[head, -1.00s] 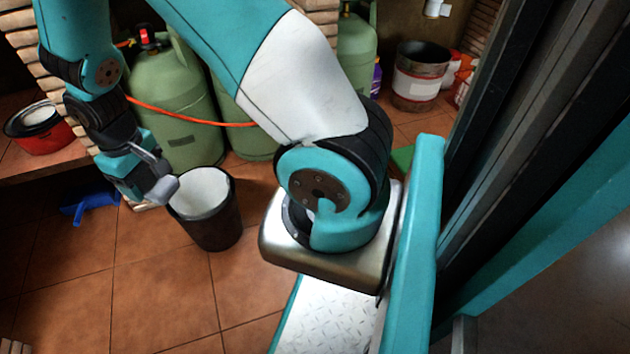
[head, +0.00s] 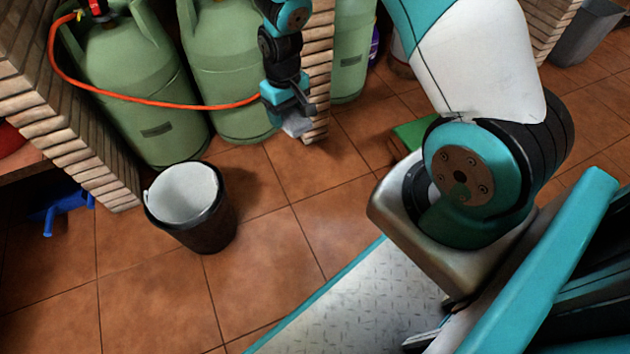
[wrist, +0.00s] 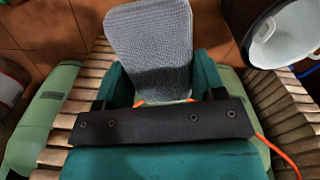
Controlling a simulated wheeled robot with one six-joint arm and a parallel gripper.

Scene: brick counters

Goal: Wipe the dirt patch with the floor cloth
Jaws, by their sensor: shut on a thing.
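My gripper (head: 290,108) hangs in front of the brick pillar and the green gas cylinders, above the tiled floor. It is shut on the floor cloth (head: 297,127), a small pale grey piece below the fingers. In the wrist view the cloth (wrist: 150,38) is a grey, textured, rounded rectangle standing out from between the teal fingers of my gripper (wrist: 160,82). I cannot make out a dirt patch in either view; dark areas on the floor look like shadows.
A black bin (head: 208,225) with a white inside stands on the floor left of my gripper. Green gas cylinders (head: 140,85) with an orange hose (head: 150,101) stand behind. A blue object (head: 65,204) lies by the left counter. The tiles (head: 265,260) right of the bin are clear.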

